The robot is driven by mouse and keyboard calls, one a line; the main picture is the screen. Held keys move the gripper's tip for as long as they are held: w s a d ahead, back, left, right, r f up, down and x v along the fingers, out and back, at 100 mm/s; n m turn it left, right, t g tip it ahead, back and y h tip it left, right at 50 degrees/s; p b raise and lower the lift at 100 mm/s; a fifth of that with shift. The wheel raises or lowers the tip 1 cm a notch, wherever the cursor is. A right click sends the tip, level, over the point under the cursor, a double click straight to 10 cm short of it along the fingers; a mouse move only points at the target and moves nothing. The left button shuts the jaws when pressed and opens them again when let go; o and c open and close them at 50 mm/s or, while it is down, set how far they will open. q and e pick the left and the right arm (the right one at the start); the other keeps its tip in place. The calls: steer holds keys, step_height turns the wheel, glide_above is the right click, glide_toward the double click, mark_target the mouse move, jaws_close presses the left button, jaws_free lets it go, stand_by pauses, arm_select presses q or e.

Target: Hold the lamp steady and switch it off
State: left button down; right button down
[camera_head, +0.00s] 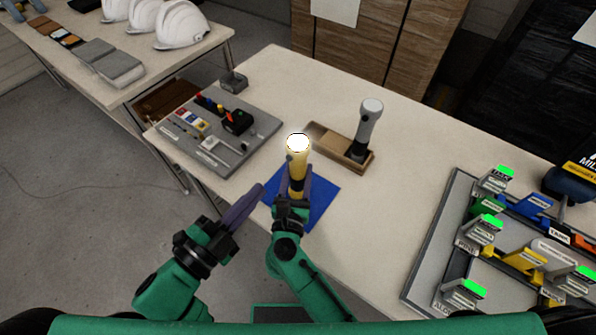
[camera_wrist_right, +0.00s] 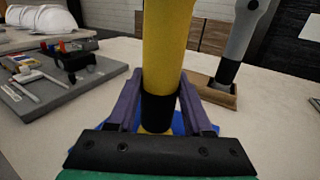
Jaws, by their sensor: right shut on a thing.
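The yellow lamp (camera_head: 298,162) stands upright over a blue mat (camera_head: 323,195), and its round head glows white. In the right wrist view its yellow body (camera_wrist_right: 166,50) has a black band low down. My right gripper (camera_head: 297,185) is shut on the lamp, with a purple finger on each side of the black band. My left gripper (camera_head: 246,203) is left of the lamp and apart from it, its purple fingers pointing up and right. They overlap from this angle, so its opening is unclear. The lamp's switch cannot be made out.
A grey lamp (camera_head: 368,128) stands in a wooden tray (camera_head: 335,145) behind right. A grey tool board (camera_head: 215,160) lies at left. A rack of labelled bins (camera_head: 430,260) is at right. White helmets (camera_head: 180,25) sit on another table. The tabletop between tray and rack is clear.

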mark_target(289, 158)
stand_by(0.5)
steer(key=shift+s, duration=0.1)
arm_select(q)
steer(key=w+d+m+g+h, duration=0.1)
steer(key=w+m+g+h, duration=0.2)
steer(key=m, duration=0.9)
steer(key=w+d+m+g+h, duration=0.2)
steer(key=m+g+h, duration=0.3)
steer(key=m+g, duration=0.4)
steer(key=w+m, duration=0.1)
steer(key=m, duration=0.2)
steer(key=shift+w+d, duration=0.15)
steer(key=shift+w, duration=0.2)
steer(key=shift+r, duration=0.1)
